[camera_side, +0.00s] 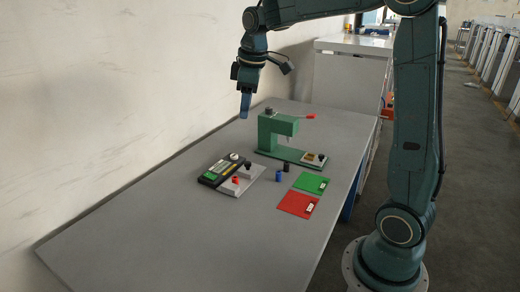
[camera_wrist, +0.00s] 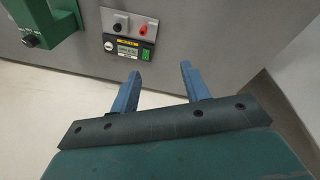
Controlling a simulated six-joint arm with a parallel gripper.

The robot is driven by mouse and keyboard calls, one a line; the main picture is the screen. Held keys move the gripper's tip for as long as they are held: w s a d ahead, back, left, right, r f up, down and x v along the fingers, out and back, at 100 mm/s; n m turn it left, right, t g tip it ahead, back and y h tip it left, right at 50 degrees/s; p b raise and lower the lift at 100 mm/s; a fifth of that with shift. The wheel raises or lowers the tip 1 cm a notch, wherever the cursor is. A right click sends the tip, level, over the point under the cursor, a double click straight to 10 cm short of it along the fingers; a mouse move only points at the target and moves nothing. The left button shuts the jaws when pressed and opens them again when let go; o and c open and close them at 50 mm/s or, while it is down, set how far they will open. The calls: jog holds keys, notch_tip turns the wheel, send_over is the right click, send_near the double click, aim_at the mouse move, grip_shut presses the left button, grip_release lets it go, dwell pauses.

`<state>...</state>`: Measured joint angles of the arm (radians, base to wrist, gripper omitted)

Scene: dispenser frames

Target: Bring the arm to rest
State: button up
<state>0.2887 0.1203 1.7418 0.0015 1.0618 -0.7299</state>
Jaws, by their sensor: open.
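My gripper (camera_side: 245,103) hangs over the far left part of the table, well above its surface, with the arm reaching in from the right. In the wrist view my gripper (camera_wrist: 159,82) shows two blue fingers spread apart with nothing between them. The grey table (camera_side: 150,222) lies below.
A green press-like frame (camera_side: 268,134) with a red-tipped lever stands near the gripper. A black meter (camera_side: 217,172) sits beside a grey plate with a red and a black piece. Green (camera_side: 311,183) and red (camera_side: 298,204) mats lie at right. A wall (camera_side: 100,90) rises behind; the table's front is clear.

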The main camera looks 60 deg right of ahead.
jog(key=s+a+m+t, duration=0.1)
jog(key=s+a, duration=0.3)
jog(key=s, duration=0.3)
jog(key=s+a+f+m+t, duration=0.1)
jog(key=s+a, duration=0.3)
jog(key=s, duration=0.4)
jog(key=s+a+f+m+t, duration=0.1)
jog(key=s+a+m, duration=0.2)
jog(key=s, duration=0.5)
jog(key=shift+a+y, duration=0.4)
jog(key=shift+a, duration=0.15)
